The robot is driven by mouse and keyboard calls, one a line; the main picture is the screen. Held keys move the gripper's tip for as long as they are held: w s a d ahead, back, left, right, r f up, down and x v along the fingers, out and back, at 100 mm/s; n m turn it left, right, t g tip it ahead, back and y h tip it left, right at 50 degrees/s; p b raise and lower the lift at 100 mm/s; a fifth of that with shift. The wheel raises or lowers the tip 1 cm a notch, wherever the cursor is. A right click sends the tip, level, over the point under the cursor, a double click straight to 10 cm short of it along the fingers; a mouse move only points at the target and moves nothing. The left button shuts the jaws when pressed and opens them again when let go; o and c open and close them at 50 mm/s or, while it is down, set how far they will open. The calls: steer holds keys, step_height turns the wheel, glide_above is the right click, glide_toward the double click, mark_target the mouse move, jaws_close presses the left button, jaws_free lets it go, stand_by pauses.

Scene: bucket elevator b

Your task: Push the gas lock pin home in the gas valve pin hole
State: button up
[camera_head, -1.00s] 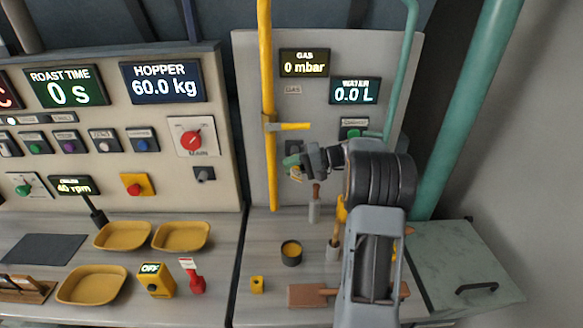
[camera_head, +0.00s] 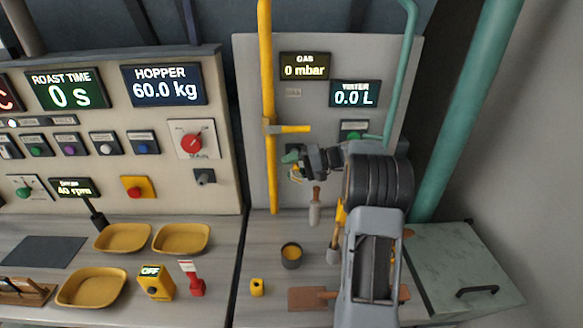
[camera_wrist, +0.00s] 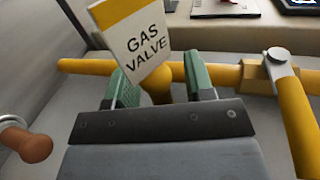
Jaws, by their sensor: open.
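My gripper (camera_head: 292,157) is at the grey panel, just right of the vertical yellow gas pipe (camera_head: 270,180) and below the yellow valve lever (camera_head: 292,128). In the wrist view my gripper (camera_wrist: 161,84) is open, its two green fingers apart. A white tag (camera_wrist: 142,45) with a yellow band reads GAS VALVE and stands tilted in front of the left finger. A rounded yellow piece (camera_wrist: 158,92) shows between the fingers, partly behind the tag; I cannot tell whether it is the lock pin. The valve lever (camera_wrist: 297,120) with its bolt is at right. The pin hole is not visible.
A tool with a wooden handle (camera_head: 316,193) stands below my gripper. A teal pipe (camera_head: 462,130) rises at right.

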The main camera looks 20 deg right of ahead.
steer(key=b+v, duration=0.2)
steer(key=v, duration=1.1)
steer(key=shift+s+d+b, duration=0.15)
steer(key=shift+d+b, duration=0.15)
steer(key=shift+b, duration=0.05)
